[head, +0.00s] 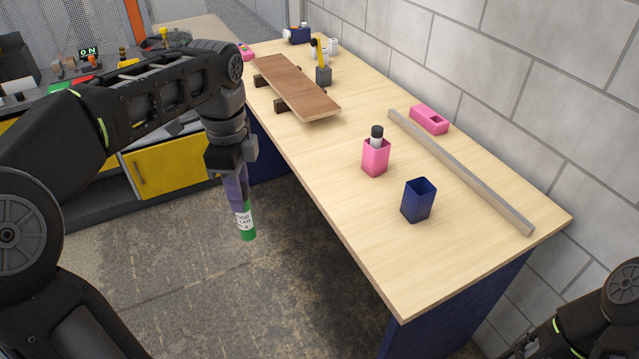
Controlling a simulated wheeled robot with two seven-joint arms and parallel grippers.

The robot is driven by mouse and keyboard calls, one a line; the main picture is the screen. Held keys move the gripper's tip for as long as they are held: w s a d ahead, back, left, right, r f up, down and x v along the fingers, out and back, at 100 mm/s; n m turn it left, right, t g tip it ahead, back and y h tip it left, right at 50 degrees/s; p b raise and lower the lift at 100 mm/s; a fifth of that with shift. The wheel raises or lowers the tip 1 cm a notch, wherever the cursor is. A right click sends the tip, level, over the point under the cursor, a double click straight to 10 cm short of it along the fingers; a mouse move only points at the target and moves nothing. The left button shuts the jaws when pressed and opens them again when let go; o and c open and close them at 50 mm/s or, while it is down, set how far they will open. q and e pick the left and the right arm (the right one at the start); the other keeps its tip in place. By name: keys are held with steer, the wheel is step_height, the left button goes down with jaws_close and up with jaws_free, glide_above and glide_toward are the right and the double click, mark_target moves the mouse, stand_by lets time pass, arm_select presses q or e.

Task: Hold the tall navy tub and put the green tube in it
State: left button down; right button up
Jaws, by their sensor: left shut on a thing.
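The tall navy tub (417,204) stands upright on the wooden table, near its front edge, with its open top facing up. The green tube (246,223) has a white label and a green end and hangs pointing down. My left gripper (236,187) is shut on the tube's upper part, off the table's left edge and above the floor, well to the left of the tub. The upper part of the tube is hidden by the gripper. Part of my right arm shows at the bottom right corner, but its gripper is out of the picture.
A pink tub (375,158) with a dark-capped thing in it stands behind the navy tub. A grey bar (455,168) and a pink block (429,119) lie to the right. A brown board (295,86) rests on dark supports farther back. The table front is clear.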

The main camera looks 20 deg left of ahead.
arm_select(q)
steer(key=w+d+f+n, duration=0.9)
steer(key=d+f+n, duration=0.3)
steer(key=f+n, duration=0.2)
steer(key=shift+w+f+n, duration=0.2)
steer(key=shift+w+n, duration=0.15)
steer(key=shift+n, duration=0.15)
